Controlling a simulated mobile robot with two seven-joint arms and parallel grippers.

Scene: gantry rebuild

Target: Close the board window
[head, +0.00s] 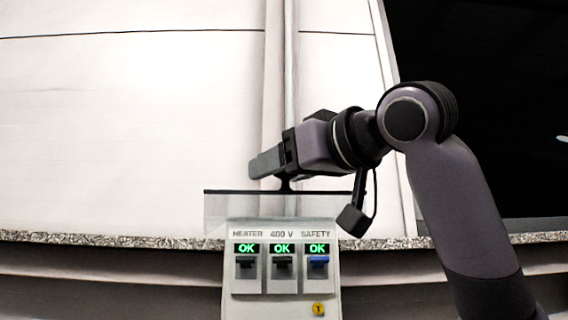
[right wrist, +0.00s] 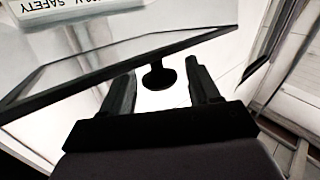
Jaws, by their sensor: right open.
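The board window (head: 225,208) is a clear pane with a dark edge bar and a small dark knob (head: 285,184). It stands above the board's switches, which are uncovered. The board (head: 332,282) is a light panel with three switches under green OK displays, labelled HEATER, 400 V and SAFETY. My right gripper (head: 266,164) is open and empty, just above the window's edge by the knob. In the right wrist view the knob (right wrist: 159,76) shows in the gap between the open fingers (right wrist: 160,88); I cannot tell whether they touch it. My left gripper is out of view.
A white wall (head: 130,130) with a vertical post (head: 290,60) stands behind the board. A speckled ledge (head: 120,240) runs along its foot. A dark opening (head: 480,90) lies at the right. The space left of the board is clear.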

